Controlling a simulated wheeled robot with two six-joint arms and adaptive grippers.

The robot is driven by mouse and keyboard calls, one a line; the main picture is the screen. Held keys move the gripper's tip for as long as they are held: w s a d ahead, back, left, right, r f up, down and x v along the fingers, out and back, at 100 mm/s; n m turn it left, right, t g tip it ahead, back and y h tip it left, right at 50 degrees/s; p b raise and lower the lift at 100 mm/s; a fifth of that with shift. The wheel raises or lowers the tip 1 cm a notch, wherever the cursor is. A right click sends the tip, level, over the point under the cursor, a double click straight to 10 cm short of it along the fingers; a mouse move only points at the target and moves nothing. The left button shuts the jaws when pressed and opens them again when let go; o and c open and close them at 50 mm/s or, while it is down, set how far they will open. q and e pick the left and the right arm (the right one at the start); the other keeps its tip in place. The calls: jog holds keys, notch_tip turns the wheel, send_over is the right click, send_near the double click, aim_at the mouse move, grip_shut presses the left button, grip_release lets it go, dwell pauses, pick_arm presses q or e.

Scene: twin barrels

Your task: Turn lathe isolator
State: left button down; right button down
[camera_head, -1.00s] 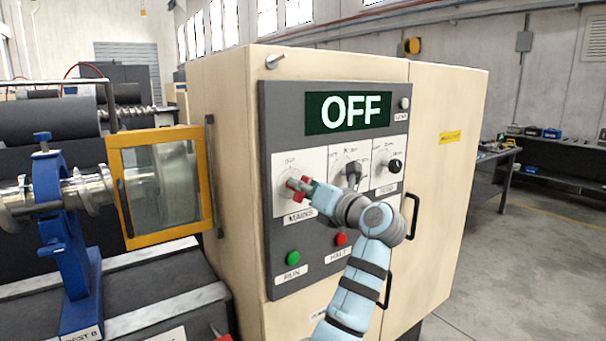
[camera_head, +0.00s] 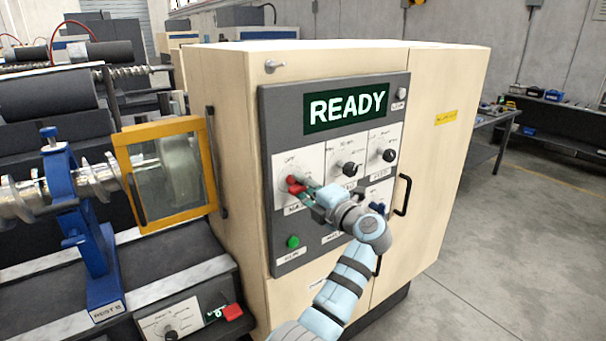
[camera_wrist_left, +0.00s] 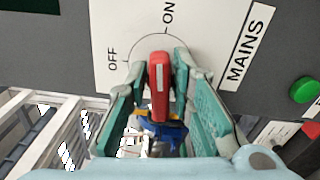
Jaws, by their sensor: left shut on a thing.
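The mains isolator is a red handle (camera_head: 294,186) on a white dial plate (camera_head: 285,160) at the left of the grey control panel. My left gripper (camera_head: 299,189) is shut on this handle. In the left wrist view the red handle (camera_wrist_left: 160,85) sits between the two teal fingers (camera_wrist_left: 160,72). Its white line points close to the ON mark, away from OFF. The MAINS label (camera_wrist_left: 250,48) is beside the dial. The panel display (camera_head: 346,105) reads READY. My right gripper is not in view.
Two black knobs (camera_head: 349,169) (camera_head: 389,155) and a green button (camera_head: 293,241) are on the same panel. A yellow-framed guard (camera_head: 163,174) and a blue rest (camera_head: 80,215) stand to the left. The right floor is clear.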

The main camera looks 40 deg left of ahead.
pick_arm(q)
jog(key=shift+m, duration=0.8)
jog(key=shift+f, duration=0.1)
jog(key=c, duration=1.6)
grip_release()
jog(key=v, duration=1.2)
